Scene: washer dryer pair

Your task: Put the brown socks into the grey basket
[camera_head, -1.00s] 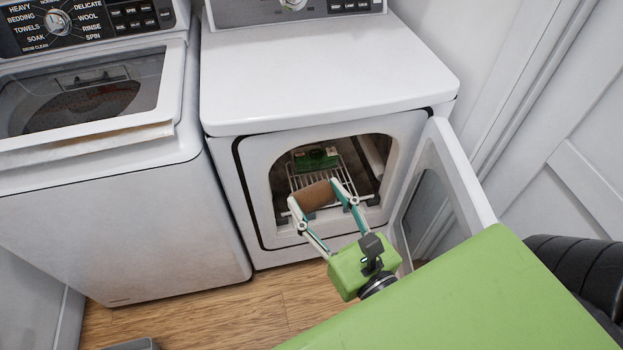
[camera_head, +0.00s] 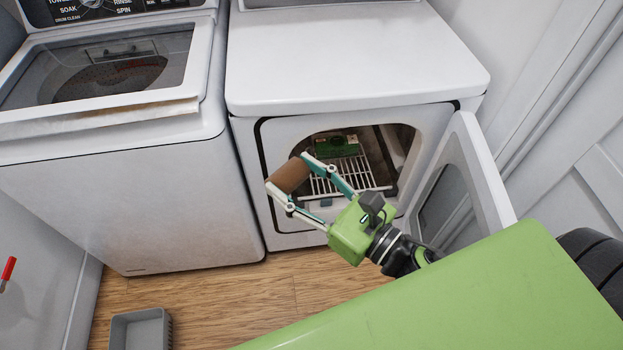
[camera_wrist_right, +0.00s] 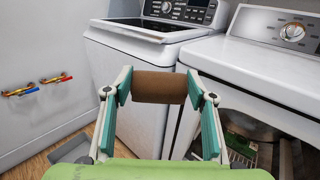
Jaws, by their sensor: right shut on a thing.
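The brown socks (camera_head: 289,175) are a rolled brown bundle held between the two fingers of my right gripper (camera_head: 291,173), in front of the dryer opening. In the right wrist view the brown socks (camera_wrist_right: 160,87) span between both fingertips of the right gripper (camera_wrist_right: 159,88), with the washer behind them. The grey basket (camera_head: 140,330) is on the wooden floor at the bottom left of the head view, partly cut off by the lower edge. It looks empty in the part that shows. My left gripper is in neither view.
The dryer (camera_head: 350,60) has its door (camera_head: 468,180) open to the right. Inside is a wire rack (camera_head: 345,178) with a green object (camera_head: 337,146). The washer (camera_head: 130,190) stands left. Wooden floor (camera_head: 230,290) between washer and basket is clear.

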